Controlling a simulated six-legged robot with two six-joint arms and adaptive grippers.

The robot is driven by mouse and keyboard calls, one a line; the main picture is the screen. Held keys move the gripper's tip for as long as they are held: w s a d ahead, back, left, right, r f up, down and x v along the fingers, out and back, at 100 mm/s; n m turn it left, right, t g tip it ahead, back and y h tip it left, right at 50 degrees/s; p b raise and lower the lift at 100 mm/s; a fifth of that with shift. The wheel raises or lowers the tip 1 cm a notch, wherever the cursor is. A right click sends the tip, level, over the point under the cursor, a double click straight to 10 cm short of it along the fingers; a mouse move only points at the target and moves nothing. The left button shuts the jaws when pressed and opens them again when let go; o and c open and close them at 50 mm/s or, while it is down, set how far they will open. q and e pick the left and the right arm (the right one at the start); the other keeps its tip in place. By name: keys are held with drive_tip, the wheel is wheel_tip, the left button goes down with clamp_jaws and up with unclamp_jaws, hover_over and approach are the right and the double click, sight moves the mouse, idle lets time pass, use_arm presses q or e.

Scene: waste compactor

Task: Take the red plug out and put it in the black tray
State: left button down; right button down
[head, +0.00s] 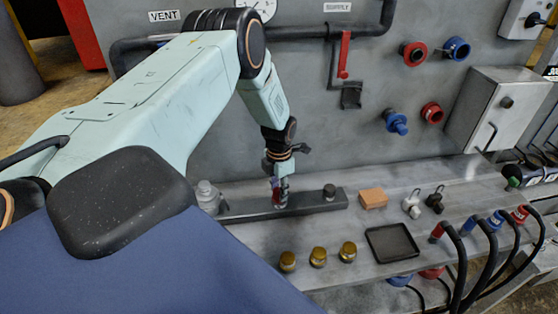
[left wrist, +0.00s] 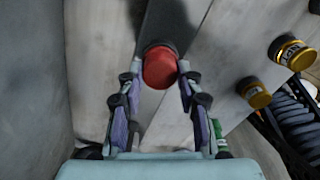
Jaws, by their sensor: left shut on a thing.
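The red plug (left wrist: 160,67) shows as a round red top between the fingertips of my left gripper (left wrist: 160,76) in the left wrist view. The gripper is shut on it, one finger on each side. In the head view my left gripper (head: 281,189) points down over the dark bar (head: 318,202) on the shelf, and mostly hides the plug. I cannot tell how deep the plug sits in the bar. The black tray (head: 393,243) lies flat and empty on the shelf, to the right and nearer. My right gripper is not in view.
Several brass caps (head: 318,256) stand in front of the bar. A wooden block (head: 373,198) and two small fittings, one white (head: 411,208) and one black (head: 435,203), lie between bar and hoses. Black hoses (head: 480,265) rise right of the tray. The grey wall panel stands close behind.

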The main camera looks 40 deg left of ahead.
use_arm(q)
drive_tip(key=n, duration=0.5)
idle(0.3)
drive_tip(key=c, duration=0.8)
unclamp_jaws()
drive_tip(key=shift+c, duration=0.5)
